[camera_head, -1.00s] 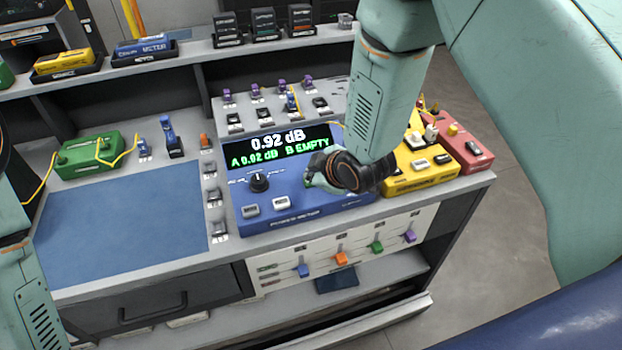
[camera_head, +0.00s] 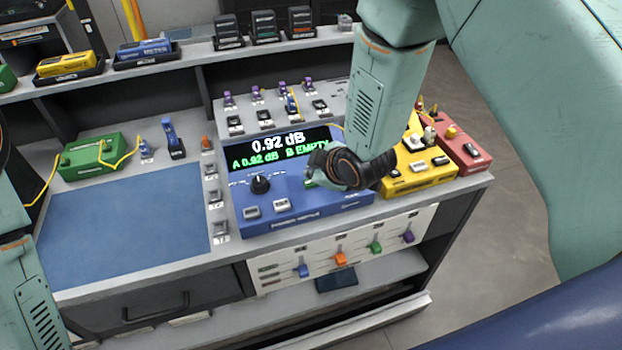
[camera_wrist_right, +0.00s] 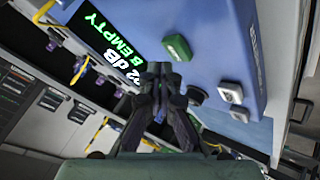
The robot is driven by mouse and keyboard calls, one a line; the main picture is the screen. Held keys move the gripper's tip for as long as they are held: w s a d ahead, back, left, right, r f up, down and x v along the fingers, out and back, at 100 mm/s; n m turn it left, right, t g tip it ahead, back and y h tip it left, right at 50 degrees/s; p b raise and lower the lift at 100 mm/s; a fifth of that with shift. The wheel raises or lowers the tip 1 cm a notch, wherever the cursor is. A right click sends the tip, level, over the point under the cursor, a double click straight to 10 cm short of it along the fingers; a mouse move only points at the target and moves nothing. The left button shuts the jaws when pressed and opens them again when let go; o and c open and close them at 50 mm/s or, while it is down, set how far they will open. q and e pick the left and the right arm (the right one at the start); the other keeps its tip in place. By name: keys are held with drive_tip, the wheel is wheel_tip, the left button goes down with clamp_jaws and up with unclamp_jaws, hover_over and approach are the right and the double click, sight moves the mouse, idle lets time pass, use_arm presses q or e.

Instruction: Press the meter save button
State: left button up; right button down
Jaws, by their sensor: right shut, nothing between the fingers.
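The blue power meter (camera_head: 300,220) sits on the bench, its display (camera_head: 280,148) reading 0.92 dB on top, with an A value and "B EMPTY" below. A dark knob (camera_head: 260,184) and two pale buttons, one here (camera_head: 252,212) and one here (camera_head: 282,204), are on its face. A green button (camera_wrist_right: 177,47) shows in the right wrist view; labels are too small to read. My right gripper (camera_wrist_right: 160,72) is shut and empty, above the meter face close to the green button; contact cannot be told. In the head view it (camera_head: 322,172) covers most of that button. My left gripper is out of view.
A yellow device (camera_head: 420,178) and a red device (camera_head: 472,150) stand right of the meter. A blue mat (camera_head: 120,225) lies clear to the left, with a green device (camera_head: 90,157) behind it. Small connectors stand behind the meter. Colored sliders (camera_head: 340,258) line the bench front.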

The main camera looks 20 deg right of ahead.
sight(313, 184)
drive_tip(key=shift+r, duration=0.1)
wheel_tip(313, 184, up, 5)
drive_tip(key=p, duration=0.4)
idle(0.8)
